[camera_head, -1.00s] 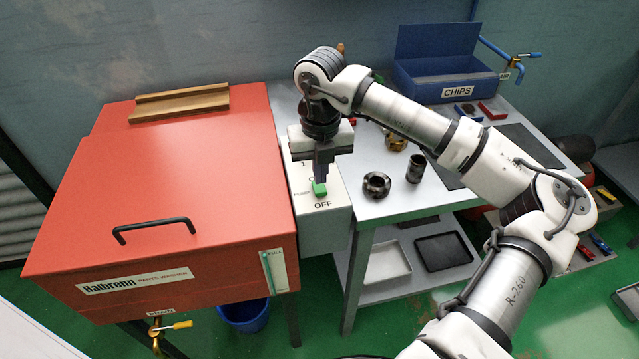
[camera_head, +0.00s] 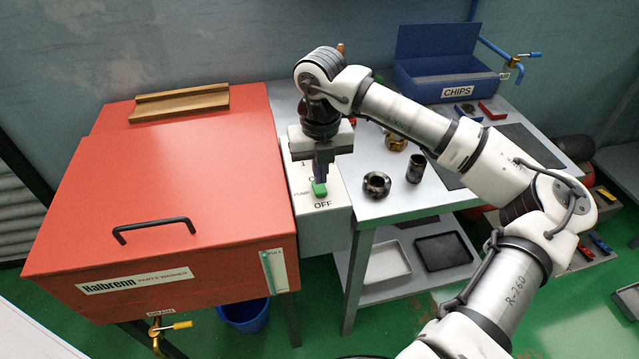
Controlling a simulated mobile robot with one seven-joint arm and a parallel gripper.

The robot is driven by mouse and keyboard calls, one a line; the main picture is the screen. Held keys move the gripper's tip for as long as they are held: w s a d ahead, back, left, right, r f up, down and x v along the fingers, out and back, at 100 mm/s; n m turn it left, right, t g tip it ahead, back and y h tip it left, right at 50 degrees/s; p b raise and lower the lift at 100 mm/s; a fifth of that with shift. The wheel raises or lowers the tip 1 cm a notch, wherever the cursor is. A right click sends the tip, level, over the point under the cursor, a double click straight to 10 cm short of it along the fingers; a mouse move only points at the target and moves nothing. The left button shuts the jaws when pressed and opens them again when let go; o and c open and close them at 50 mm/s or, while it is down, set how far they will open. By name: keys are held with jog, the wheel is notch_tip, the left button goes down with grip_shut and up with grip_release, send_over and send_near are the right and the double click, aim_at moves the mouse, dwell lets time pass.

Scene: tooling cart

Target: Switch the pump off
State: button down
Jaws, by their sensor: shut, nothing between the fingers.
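The pump switch is a green rocker or lever (camera_head: 319,189) on a pale control box (camera_head: 334,218) at the right side of the red parts washer (camera_head: 180,200). The box is marked PUMP, with OFF printed below the green switch and a "1" at its upper left; other lettering is partly hidden by my gripper. My gripper (camera_head: 321,180) points down, shut and empty, with its fingertips right at the upper end of the green switch. I cannot tell whether they touch it.
A dark ring-shaped part (camera_head: 377,185) and a dark cylinder (camera_head: 415,168) stand on the grey bench right of the box. A blue CHIPS bin (camera_head: 445,75) is at the back. The washer lid has a black handle (camera_head: 153,229).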

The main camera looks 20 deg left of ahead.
aim_at(319, 190)
jog(key=shift+f+b, duration=1.3)
dwell(0.4)
jog(key=shift+r, duration=0.1)
jog(key=shift+r+p, duration=1.6)
jog(key=shift+r, duration=1.85)
jog(key=shift+a, duration=0.1)
